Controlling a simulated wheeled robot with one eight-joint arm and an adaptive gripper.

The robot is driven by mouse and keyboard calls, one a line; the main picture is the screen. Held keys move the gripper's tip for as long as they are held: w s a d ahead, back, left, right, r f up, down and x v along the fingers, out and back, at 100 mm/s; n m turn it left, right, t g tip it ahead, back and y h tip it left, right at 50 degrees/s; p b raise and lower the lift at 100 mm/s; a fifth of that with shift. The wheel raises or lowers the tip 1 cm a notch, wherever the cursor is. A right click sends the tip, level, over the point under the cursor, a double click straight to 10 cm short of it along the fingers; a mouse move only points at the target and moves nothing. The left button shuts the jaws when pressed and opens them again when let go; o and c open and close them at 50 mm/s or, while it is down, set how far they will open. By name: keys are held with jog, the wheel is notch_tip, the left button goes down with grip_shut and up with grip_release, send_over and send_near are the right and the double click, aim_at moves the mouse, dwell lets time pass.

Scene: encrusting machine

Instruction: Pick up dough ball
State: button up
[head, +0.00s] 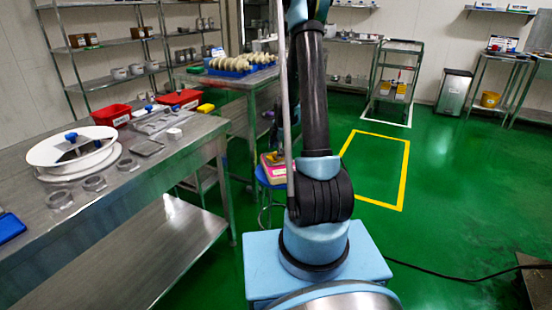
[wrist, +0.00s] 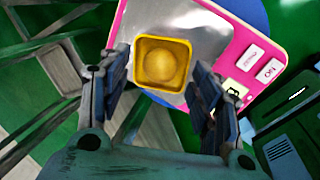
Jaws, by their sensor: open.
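How far the fingertips are above the tub cannot be told. In the head view the pink scale (head: 272,171) is on a blue stool, partly hidden by my arm. My gripper is out of the head view.
A steel table (head: 120,200) on the left bears a white round device (head: 50,150), metal rings and red bins (head: 110,115). Behind, another table holds a blue tray (head: 228,72) of pale round pieces. The green floor on the right is mostly clear, with a cable.

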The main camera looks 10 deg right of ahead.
jog(key=shift+x, duration=1.4)
jog(key=c, duration=1.1)
